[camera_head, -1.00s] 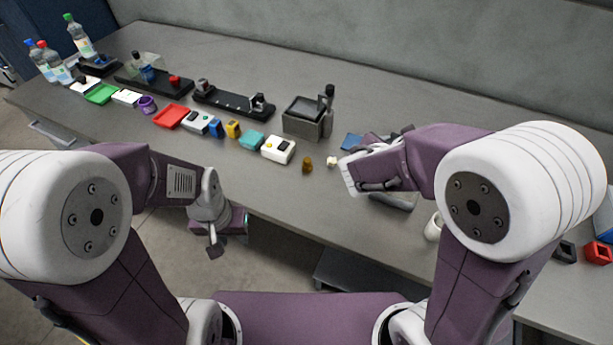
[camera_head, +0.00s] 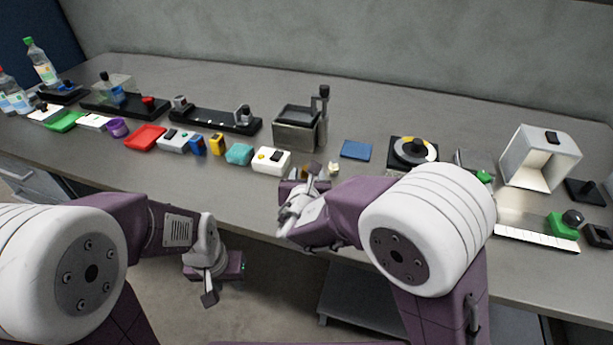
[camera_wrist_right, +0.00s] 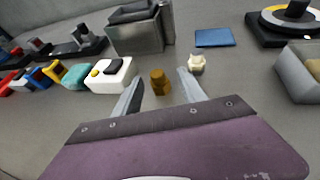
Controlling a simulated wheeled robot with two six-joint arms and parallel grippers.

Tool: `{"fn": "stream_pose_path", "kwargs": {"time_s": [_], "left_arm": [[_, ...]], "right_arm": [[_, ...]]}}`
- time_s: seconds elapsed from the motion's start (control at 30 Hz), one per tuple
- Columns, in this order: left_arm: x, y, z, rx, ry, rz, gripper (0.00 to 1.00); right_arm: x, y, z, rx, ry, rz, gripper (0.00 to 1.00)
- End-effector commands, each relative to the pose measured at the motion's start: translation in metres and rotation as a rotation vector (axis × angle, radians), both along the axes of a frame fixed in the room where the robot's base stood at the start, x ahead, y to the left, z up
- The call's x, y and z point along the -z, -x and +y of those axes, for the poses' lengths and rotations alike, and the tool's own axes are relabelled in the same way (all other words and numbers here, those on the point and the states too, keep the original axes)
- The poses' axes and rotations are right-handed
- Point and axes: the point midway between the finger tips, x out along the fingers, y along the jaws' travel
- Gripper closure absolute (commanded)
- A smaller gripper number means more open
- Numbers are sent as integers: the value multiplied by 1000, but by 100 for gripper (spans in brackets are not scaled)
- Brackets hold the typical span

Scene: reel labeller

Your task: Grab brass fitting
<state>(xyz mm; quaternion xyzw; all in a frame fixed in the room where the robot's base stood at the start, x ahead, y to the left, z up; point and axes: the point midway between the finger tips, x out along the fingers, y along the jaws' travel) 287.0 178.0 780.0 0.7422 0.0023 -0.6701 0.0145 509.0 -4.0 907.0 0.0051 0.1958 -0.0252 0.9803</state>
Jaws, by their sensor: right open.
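The brass fitting (camera_wrist_right: 160,83) stands upright on the grey table in the right wrist view, just beyond and between the fingertips of my right gripper (camera_wrist_right: 160,88). The fingers are apart with nothing between them that I can see gripped. In the head view the fitting (camera_head: 312,168) is mostly hidden behind my right wrist. My right gripper (camera_head: 303,188) is low over the table's front part there. My left gripper (camera_head: 208,283) hangs beyond the table's front edge, over the floor; I cannot make out its finger gap.
A small cream piece (camera_wrist_right: 197,63) stands right of the fitting. A white box with buttons (camera_wrist_right: 110,74) stands left of it. A grey metal bin (camera_wrist_right: 139,38) and a blue pad (camera_wrist_right: 215,37) lie behind. A grey holder (camera_wrist_right: 299,71) is at the right.

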Motion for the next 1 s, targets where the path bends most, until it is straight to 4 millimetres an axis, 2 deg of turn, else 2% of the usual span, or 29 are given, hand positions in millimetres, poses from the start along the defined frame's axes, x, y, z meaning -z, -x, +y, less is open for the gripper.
{"fn": "stream_pose_path", "kwargs": {"time_s": [0.17,0.3,0.53,0.57,0.7,0.73,1.0], "left_arm": [[4,0,0,0,0,0,64],[5,0,0,0,0,0,64],[5,0,0,0,0,0,64],[5,0,0,0,0,0,64],[5,0,0,0,0,0,64],[5,0,0,0,0,0,64],[4,0,0,0,0,0,64]], "right_arm": [[18,-25,2,4,1,2,51],[23,-42,1,2,0,1,51],[23,-45,1,0,-1,0,51],[23,-45,2,0,-1,0,54],[23,-45,2,0,-1,0,93],[24,-45,2,0,-1,0,100],[23,-44,1,0,-1,1,100]]}}
